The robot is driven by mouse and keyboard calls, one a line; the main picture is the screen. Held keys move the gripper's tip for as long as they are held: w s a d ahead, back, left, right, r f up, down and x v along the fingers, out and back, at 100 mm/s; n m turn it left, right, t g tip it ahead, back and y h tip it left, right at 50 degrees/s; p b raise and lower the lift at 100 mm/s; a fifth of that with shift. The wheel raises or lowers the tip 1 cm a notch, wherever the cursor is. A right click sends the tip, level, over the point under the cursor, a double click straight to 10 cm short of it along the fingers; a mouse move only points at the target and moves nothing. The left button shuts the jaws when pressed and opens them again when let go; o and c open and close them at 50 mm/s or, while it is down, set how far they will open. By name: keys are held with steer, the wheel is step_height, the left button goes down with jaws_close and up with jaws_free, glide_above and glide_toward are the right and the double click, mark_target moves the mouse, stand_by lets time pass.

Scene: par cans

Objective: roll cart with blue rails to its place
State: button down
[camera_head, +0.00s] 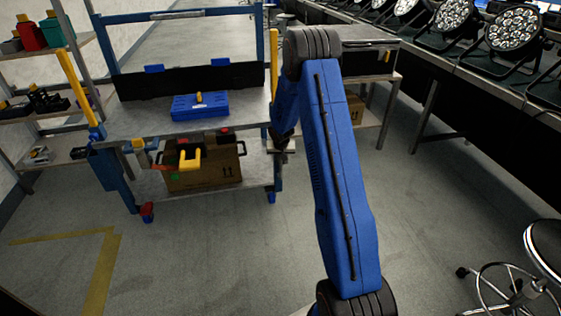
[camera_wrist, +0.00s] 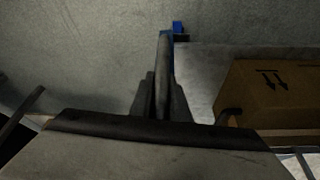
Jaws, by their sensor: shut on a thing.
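The cart with blue rails (camera_head: 240,112) stands at the left of the head view, with grey shelves and blue corner posts. A blue case (camera_head: 200,105) lies on its upper shelf and a cardboard box (camera_head: 205,168) is on the lower one. My gripper (camera_head: 282,148) is at the cart's right side, partly hidden by my blue arm. In the wrist view my gripper (camera_wrist: 161,105) is shut on a narrow grey bar at the cart's edge, with a bit of blue rail (camera_wrist: 178,28) beyond it. The cardboard box also shows there at the right (camera_wrist: 270,95).
Yellow floor tape (camera_head: 105,262) forms a corner on open floor at front left. Shelving with bins (camera_head: 40,125) stands left of the cart. A workbench (camera_head: 375,75) stands behind my arm at right. Par cans (camera_head: 515,28) line a long table. A stool (camera_head: 545,245) is at front right.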

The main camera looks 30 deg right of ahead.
steer(key=shift+s, duration=0.1)
steer(key=c, duration=1.7)
jaws_free()
steer(key=v, duration=1.7)
steer(key=shift+a+r, duration=0.15)
steer(key=shift+r, duration=0.05)
